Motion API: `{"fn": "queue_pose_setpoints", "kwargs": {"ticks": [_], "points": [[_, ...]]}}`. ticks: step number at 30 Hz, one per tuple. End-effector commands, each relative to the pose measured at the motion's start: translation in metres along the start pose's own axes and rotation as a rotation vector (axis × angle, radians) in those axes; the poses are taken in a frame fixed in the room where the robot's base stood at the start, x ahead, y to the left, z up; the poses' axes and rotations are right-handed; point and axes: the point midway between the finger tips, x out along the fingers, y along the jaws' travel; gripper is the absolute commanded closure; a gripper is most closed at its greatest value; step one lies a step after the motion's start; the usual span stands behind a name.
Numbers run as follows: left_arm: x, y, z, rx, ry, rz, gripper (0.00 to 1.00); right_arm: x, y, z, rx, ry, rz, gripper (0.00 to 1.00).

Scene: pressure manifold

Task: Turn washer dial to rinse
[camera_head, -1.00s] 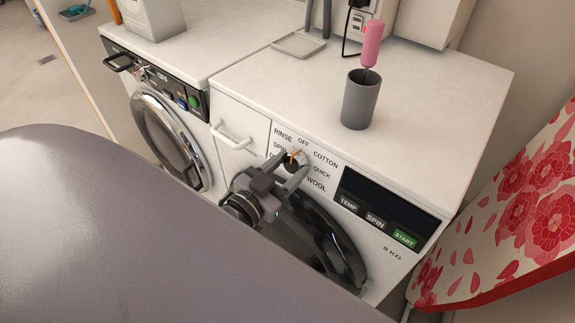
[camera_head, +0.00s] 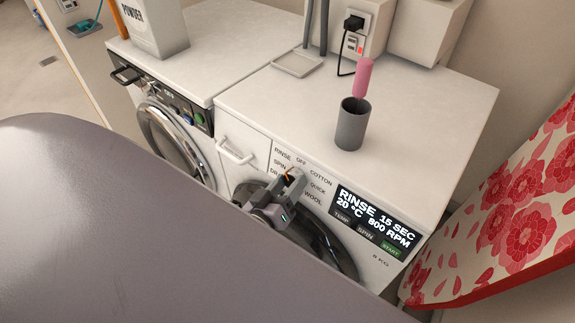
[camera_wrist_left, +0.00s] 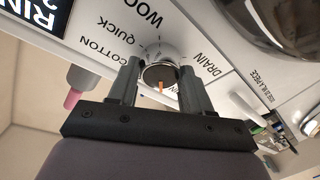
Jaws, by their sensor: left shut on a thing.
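The washer (camera_head: 420,140) has a round dial (camera_wrist_left: 160,72) with an orange pointer mark, among the labels RINSE, OFF, COTTON, QUICK, WOOL, SPIN and DRAIN. The fingers hide part of the dial in the head view. The display (camera_head: 376,220) is lit and reads RINSE, 15 SEC, 20 °C, 800 RPM. My right gripper is not in view.
A grey cup (camera_head: 351,128) with a pink-handled tool (camera_head: 364,78) stands on the washer top. A second machine (camera_head: 165,110) with a powder box (camera_head: 155,25) is at left. A grey rounded surface (camera_head: 130,220) fills the lower left. Floral cloth (camera_head: 510,210) hangs at right.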

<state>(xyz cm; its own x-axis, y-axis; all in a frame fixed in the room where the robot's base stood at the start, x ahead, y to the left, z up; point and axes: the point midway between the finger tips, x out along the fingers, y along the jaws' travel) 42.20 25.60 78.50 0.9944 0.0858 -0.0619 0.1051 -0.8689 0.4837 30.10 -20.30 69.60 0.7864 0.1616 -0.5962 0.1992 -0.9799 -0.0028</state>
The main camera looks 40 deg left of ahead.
Motion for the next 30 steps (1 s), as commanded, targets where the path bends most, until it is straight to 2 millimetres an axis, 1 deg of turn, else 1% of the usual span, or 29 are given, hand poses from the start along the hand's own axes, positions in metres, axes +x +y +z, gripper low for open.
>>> {"fn": "queue_pose_setpoints", "kwargs": {"ticks": [6, 19, 20, 21, 22, 30], "points": [[0.0001, 0.0002, -0.0006, -0.045, -0.002, -0.011, 0.81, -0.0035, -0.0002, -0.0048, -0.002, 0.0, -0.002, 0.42], [0.0002, -0.0002, 0.0, -0.051, -0.002, -0.013, 0.81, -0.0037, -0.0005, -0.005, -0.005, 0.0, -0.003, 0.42], [0.0002, -0.0002, 0.0, -0.051, -0.002, -0.013, 0.41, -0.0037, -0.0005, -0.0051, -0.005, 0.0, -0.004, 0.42], [0.0002, -0.0002, 0.0, -0.051, -0.002, -0.013, 0.28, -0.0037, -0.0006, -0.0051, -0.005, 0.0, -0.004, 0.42], [0.0002, -0.0002, -0.0001, -0.051, -0.002, -0.013, 0.26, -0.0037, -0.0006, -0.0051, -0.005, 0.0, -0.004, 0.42], [-0.0003, 0.0, 0.0, -0.051, -0.002, -0.013, 0.26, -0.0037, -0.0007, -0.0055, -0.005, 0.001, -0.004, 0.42]]}}
